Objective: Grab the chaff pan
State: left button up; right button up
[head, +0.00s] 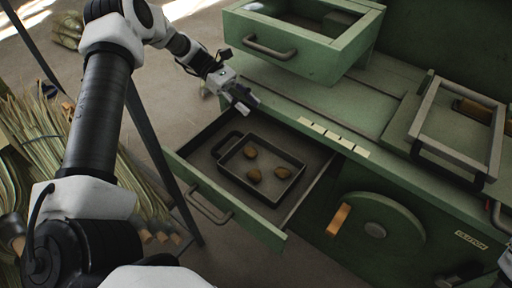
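The chaff pan (291,188) is a dark, shallow rectangular pan with a loop handle at its left end. It sits inside the pulled-out green drawer (180,167), with a few brown lumps (253,175) in it. My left gripper (246,103) is above the drawer's back left, apart from the pan and beyond its handle. Nothing shows between its fingers, but they are too small to tell whether they are open. At the lower right edge, a dark part (462,277) beside a white link may be my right gripper; its fingers cannot be made out.
An upper green drawer (313,52) juts out behind my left gripper. A grey frame (428,119) stands on the green bench at right. A round disc with a wooden handle (338,219) is on the bench front. Bundled straw (38,140) stands at left.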

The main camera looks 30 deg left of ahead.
aim_at(266, 141)
pick_arm(q)
jog(key=f, duration=0.4)
jog(key=s+f, duration=0.1)
jog(key=f, duration=0.1)
jog(key=shift+d, duration=0.35)
jog(key=shift+w+d+f+p, duration=0.2)
jog(key=shift+d+f+p, duration=0.15)
jog(key=shift+d+f, duration=0.35)
jog(key=p+x, duration=0.1)
jog(key=x, duration=0.4)
jog(key=shift+s+d+r, duration=0.1)
jog(key=shift+d+r, duration=0.1)
jog(key=shift+d+f, duration=0.15)
jog(key=shift+d, duration=0.05)
grip_shut()
pick_arm(e)
jog(key=shift+s+d+r, duration=0.1)
jog(key=shift+s+r, duration=0.1)
jog(key=shift+r, duration=0.25)
jog(key=shift+s+d+r, duration=0.1)
jog(key=shift+s+r, duration=0.1)
jog(key=shift+r, duration=0.25)
